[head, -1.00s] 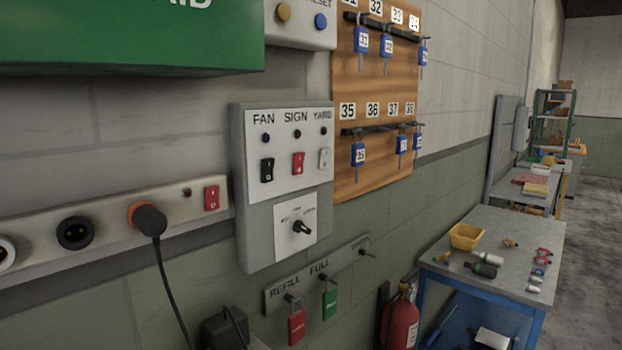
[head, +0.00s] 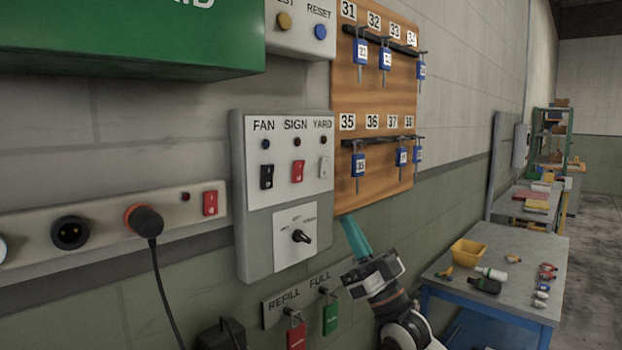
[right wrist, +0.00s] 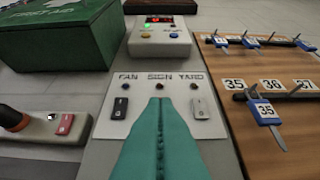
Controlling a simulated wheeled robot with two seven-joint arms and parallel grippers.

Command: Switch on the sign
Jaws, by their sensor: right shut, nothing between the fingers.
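The grey switch box (head: 243,230) is on the wall, with a white panel labelled FAN, SIGN and YARD. The red SIGN rocker switch (head: 298,172) sits between the black FAN switch (head: 267,176) and the white YARD switch (head: 323,166). A small dark lamp (head: 297,141) is above the SIGN switch. My right gripper (head: 352,226) has teal fingers, shut and empty, to the lower right of the box and apart from it in the head view. In the right wrist view the shut fingers (right wrist: 160,105) point up the panel and hide the SIGN switch. My left gripper is not in view.
Below the switches is a rotary knob (head: 300,236). A wooden key board (head: 375,95) hangs to the right. A power strip (head: 105,222) with an orange-ringed plug is at left. Red and green tags (head: 330,317) hang below. A workbench (head: 510,262) stands at right.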

